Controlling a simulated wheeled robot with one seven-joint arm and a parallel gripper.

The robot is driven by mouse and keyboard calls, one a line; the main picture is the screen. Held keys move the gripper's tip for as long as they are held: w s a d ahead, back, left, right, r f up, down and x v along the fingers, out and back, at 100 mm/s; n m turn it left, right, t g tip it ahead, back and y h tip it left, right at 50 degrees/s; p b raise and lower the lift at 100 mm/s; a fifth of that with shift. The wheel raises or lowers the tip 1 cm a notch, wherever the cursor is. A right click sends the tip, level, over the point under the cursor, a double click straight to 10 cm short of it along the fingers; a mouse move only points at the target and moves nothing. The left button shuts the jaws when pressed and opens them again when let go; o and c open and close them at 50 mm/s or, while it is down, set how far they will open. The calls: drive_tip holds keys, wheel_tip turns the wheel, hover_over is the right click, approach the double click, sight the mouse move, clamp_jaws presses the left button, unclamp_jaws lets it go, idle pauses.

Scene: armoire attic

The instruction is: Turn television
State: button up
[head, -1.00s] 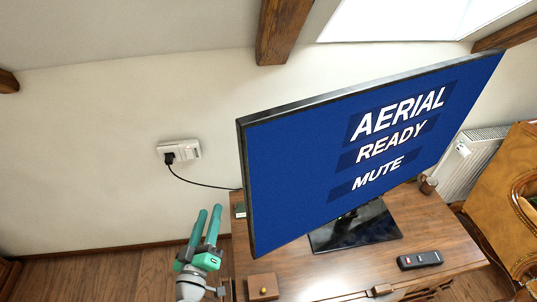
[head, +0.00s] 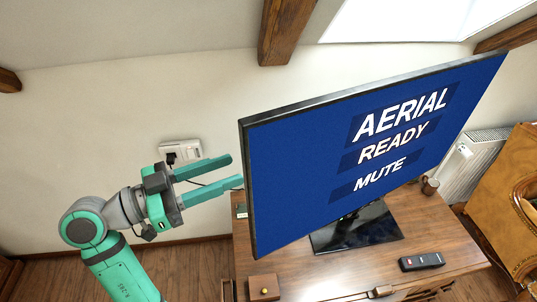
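The television (head: 300,160) is a large flat screen on a glossy black base (head: 356,228). Its blue picture reads AERIAL, READY, MUTE. It stands turned at an angle on a wooden cabinet, its left edge nearer to me. My gripper (head: 237,171) is left of the screen's left edge. Its two green fingers are apart and point right towards that edge, with nothing seen between them. The lower fingertip looks close to the edge; I cannot tell whether it touches.
The wooden cabinet (head: 440,232) bears a dark remote (head: 422,261) and a small brown cup (head: 429,185). A white wall socket (head: 178,149) with a black plug is behind my gripper. A radiator (head: 470,165) and a wooden chair (head: 500,205) are at the right.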

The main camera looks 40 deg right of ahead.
sight(270, 157)
drive_tip(key=x, duration=1)
drive_tip(key=shift+s+d, duration=0.3)
clamp_jaws()
